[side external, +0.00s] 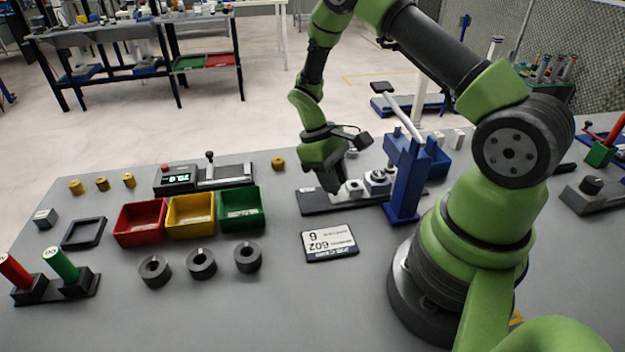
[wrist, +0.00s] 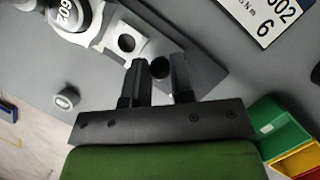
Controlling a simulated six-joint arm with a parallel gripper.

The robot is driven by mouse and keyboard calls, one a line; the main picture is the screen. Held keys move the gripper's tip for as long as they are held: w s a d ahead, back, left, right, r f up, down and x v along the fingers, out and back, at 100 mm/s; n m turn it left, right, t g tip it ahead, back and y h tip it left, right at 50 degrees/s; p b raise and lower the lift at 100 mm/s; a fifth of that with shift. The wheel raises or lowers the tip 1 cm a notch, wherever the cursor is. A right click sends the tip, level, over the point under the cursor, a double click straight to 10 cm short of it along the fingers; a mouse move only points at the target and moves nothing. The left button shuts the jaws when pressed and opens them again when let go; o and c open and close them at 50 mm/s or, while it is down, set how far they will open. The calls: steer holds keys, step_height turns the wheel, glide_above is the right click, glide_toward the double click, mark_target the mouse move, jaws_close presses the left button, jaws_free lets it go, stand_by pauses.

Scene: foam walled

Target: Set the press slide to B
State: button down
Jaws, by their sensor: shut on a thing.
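The blue press (side external: 404,178) stands on the right part of the grey bench, its handle raised. Its long dark base rail (side external: 315,203) runs left from it and also shows in the wrist view (wrist: 200,62). The light grey press slide (side external: 355,187) sits on the rail; the wrist view shows its plate with a hole (wrist: 127,43). My gripper (side external: 337,193) is low over the rail's left part. In the wrist view, its two fingers (wrist: 160,75) are shut on a dark round knob (wrist: 161,67) at the slide's end. I cannot read any A or B mark.
A label card (side external: 330,243) lies in front of the rail. Red (side external: 140,222), yellow (side external: 190,215) and green (side external: 241,208) bins stand to the left, with a display unit (side external: 205,176) behind. A round silver part marked 602 (wrist: 68,12) sits beside the slide plate.

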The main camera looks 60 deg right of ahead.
steer(key=shift+s+d, duration=0.85)
steer(key=c, duration=1)
jaws_free()
steer(key=v, duration=1)
steer(key=shift+r, duration=0.15)
